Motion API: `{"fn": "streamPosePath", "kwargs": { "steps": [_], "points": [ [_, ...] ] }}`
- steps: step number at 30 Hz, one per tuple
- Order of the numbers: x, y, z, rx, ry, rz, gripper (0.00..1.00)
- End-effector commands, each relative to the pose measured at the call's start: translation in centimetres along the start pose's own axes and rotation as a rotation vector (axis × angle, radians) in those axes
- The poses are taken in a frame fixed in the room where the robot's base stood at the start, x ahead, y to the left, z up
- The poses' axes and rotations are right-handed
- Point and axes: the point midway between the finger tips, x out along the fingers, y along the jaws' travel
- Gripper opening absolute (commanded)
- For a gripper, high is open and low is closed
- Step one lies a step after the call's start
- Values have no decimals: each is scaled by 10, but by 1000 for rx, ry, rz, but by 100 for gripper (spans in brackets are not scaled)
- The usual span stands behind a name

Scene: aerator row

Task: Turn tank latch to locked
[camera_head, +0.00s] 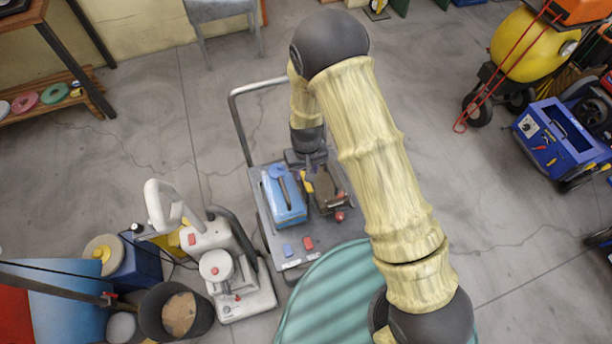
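A grey wheeled cart (262,240) stands in the middle of the view. A blue tank-like box (285,200) sits on its left half, with a dark bar lying along its top. A brown-and-dark unit (329,190) with red knobs at its front sits beside it on the right. I cannot tell for sure which small part is the tank latch, or its position. My gripper (306,172) points down over the back of the cart, between the two units. It is small and partly hidden by my wrist, so its fingers and any contact are unclear.
A blue tab (288,250) and a red tab (308,243) are on the cart's front. A white machine (225,265) and a dark bin (177,311) stand at left. A green ribbed thing (325,295) lies in front. The floor at right is clear up to a blue toolbox (550,145).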

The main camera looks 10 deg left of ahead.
Motion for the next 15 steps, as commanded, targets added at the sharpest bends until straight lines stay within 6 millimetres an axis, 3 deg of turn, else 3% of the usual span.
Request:
{"fn": "streamPosePath", "kwargs": {
  "steps": [9, 15],
  "points": [
    [39, 0, 0, 1, -2, 0, 38],
    [52, 0, 0, 1, 0, -1, 38]
  ]
}}
